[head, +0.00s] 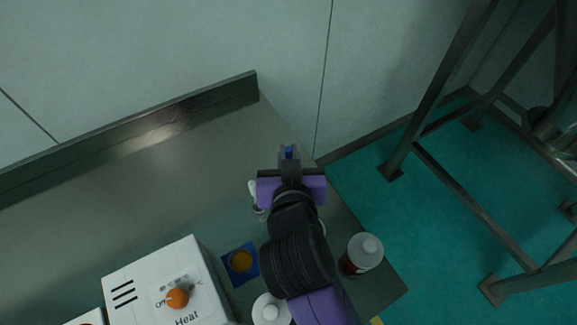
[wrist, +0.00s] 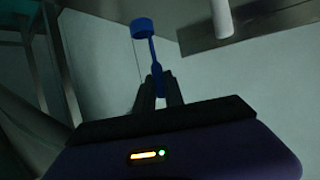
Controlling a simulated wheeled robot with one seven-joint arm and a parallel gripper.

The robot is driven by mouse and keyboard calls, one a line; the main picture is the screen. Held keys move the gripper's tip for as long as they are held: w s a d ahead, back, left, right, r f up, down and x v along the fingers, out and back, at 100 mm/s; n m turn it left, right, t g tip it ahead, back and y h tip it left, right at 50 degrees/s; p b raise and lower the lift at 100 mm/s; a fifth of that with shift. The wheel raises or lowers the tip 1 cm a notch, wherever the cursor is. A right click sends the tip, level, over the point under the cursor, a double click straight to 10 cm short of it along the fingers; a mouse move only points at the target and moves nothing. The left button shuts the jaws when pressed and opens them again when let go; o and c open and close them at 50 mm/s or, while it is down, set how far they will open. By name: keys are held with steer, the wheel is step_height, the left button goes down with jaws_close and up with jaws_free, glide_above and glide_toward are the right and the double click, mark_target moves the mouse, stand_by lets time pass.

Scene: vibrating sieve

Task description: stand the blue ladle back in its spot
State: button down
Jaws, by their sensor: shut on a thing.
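The blue ladle shows in the wrist view with its round cup (wrist: 143,28) up at the far end and its thin handle (wrist: 154,60) running down between my fingers. My gripper (wrist: 160,92) is shut on the handle. In the head view my gripper (head: 289,165) is over the counter's right end, near its edge, and only a small bit of the blue ladle (head: 289,151) shows between the fingertips. The ladle's spot cannot be made out; my arm hides part of the counter.
A white-topped utensil (head: 254,193) stands just left of my wrist. A blue square with an orange-brown disc (head: 240,261), a white heater box (head: 160,285) and bottles (head: 362,254) (head: 269,311) stand nearer. The back-left counter (head: 130,180) is clear. A metal frame (head: 440,170) stands right.

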steer(key=shift+f, duration=2.5)
steer(key=shift+f, duration=0.15)
steer(key=c, duration=1.4)
jaws_free()
steer(key=shift+c, duration=0.2)
steer(key=shift+s+r, duration=0.15)
steer(key=shift+r, duration=0.05)
steer(key=b+v, duration=0.1)
steer(key=v, duration=0.6)
